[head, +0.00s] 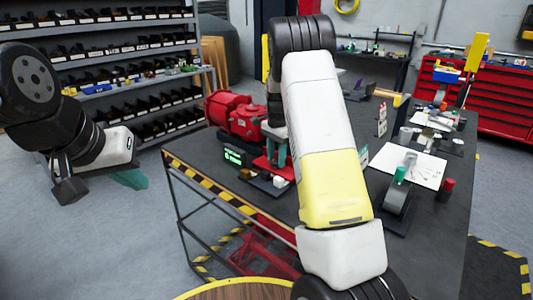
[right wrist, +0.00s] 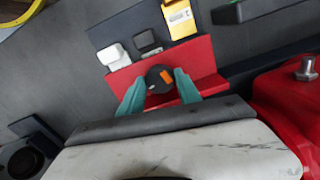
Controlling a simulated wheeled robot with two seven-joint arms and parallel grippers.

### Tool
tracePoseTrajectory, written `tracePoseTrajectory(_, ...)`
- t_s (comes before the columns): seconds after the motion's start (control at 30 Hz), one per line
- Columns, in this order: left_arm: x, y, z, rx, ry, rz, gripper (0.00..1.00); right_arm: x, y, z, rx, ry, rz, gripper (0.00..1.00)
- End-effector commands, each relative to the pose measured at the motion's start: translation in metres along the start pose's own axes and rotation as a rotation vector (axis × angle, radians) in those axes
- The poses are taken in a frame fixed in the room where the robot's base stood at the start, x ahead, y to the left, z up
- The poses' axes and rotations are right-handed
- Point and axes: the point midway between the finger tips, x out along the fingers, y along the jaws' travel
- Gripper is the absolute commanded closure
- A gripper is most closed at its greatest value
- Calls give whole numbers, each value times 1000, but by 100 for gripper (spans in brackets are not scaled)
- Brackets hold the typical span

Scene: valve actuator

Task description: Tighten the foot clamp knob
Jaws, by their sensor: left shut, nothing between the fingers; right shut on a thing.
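The foot clamp knob (right wrist: 158,76) is a round black knob with an orange mark, over a red base (right wrist: 204,58) in the right wrist view. My right gripper (right wrist: 159,92) is shut on it, with one teal finger on each side. In the head view the right gripper (head: 274,158) points down beside the red valve actuator (head: 240,116), and its fingers reach the red base. The knob itself is hidden there. My left gripper (head: 130,179) is shut and empty, in the air left of the bench.
The dark bench (head: 195,150) has a striped edge. A small display (head: 234,156) with green text stands by the actuator. A white block (right wrist: 113,56) and a yellow item (right wrist: 180,19) lie close to the knob. Shelves (head: 110,60) stand behind my left arm.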

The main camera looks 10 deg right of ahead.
Motion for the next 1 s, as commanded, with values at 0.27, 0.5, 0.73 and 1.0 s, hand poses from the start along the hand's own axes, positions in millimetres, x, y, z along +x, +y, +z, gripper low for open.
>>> tracePoseTrajectory(0.27, 0, 0, 0, 0, 0, 0, 100, -1, -1, 0, 164, 1, -2, 100)
tracePoseTrajectory(0.5, 0, 0, 0, 0, 0, 0, 100, -1, -1, 0, 235, 1, -3, 100)
tracePoseTrajectory(0.73, 0, 0, 0, 0, 0, 0, 100, -2, -1, 0, 251, 0, -4, 100)
tracePoseTrajectory(1.0, 0, 0, 0, 0, 0, 0, 100, -2, -1, 0, 250, 1, -4, 56)
